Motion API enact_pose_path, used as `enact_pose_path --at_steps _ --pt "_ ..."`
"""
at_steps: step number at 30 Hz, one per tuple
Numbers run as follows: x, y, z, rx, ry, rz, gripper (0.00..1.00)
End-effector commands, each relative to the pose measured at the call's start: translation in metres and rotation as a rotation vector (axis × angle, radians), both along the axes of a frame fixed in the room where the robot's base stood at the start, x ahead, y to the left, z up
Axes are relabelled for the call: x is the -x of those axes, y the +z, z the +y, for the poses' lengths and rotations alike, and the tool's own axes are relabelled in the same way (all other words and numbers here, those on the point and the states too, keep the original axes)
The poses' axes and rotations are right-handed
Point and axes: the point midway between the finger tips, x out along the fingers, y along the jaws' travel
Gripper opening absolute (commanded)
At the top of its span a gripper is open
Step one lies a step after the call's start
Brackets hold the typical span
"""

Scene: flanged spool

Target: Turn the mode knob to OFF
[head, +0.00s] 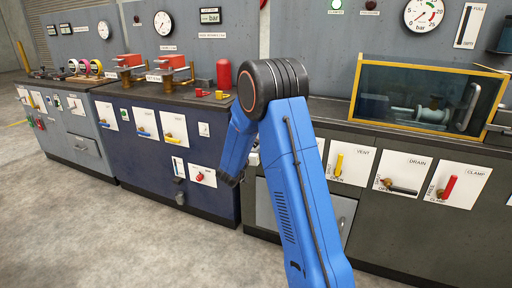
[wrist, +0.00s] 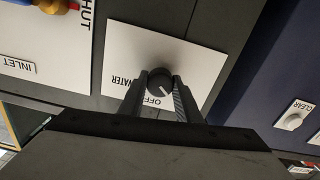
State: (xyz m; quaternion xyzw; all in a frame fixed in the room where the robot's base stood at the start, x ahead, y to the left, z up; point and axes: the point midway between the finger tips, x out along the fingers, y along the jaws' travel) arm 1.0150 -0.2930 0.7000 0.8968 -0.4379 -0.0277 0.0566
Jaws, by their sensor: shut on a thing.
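The mode knob (wrist: 160,83) is a small dark round knob with a white pointer mark, on a white plate (wrist: 200,62) in the wrist view. The words WATER and OFF are printed beside it, and part of the plate is hidden by my gripper. The pointer mark slants toward the side where OFF is printed; I cannot tell whether it lines up exactly. My gripper (wrist: 161,88) is shut on the knob, with one finger on each side. In the head view my blue arm hides the knob and the gripper.
An INLET label (wrist: 15,63) and a brass valve with a blue handle (wrist: 55,5) are at the left in the wrist view. A white CLEAR plate (wrist: 297,114) is on the blue panel at the right. A glass case (head: 425,95) stands on the counter in the head view.

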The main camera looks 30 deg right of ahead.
Motion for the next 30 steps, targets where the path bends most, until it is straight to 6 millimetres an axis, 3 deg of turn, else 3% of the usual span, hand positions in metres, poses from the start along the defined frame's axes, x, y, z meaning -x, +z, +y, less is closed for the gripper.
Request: enact_pose_path --at_steps 30 --pt "0.0009 -0.0004 -0.0001 -0.506 0.0 -0.649 0.08"
